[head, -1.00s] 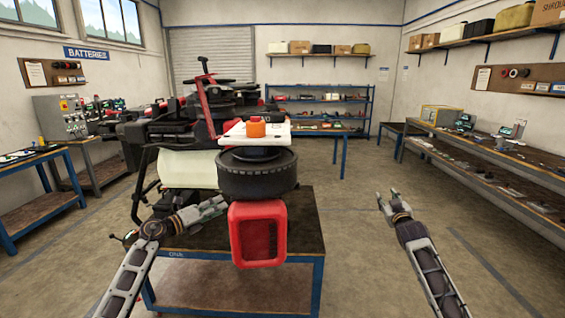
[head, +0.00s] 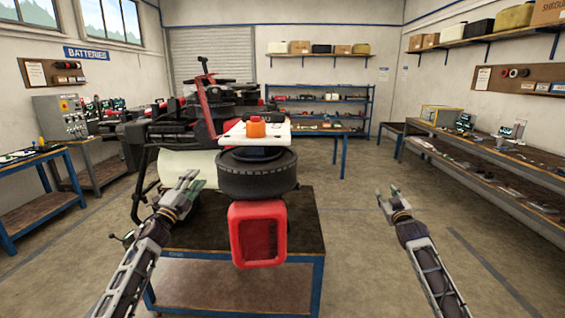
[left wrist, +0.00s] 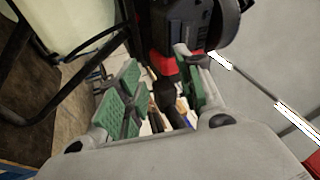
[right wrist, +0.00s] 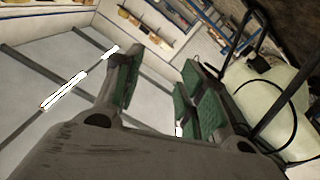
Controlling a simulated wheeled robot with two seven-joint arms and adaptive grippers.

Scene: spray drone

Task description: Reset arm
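My left gripper (head: 190,187) is raised in front of the drone at the left part of the table. In the left wrist view its green-padded fingers (left wrist: 160,100) stand apart with nothing held between them. My right gripper (head: 390,198) is over open floor to the right of the table. In the right wrist view its green-padded fingers (right wrist: 155,90) are spread and empty. The spray drone (head: 200,130) stands on the table, with a black round part (head: 257,174) and a red square frame (head: 257,235) at its front.
The drone's blue-framed table (head: 305,225) stands close in front of me. A long workbench (head: 500,165) with small items runs along the right wall. A bench (head: 40,205) stands at the left. The floor (head: 350,260) between table and right bench is clear.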

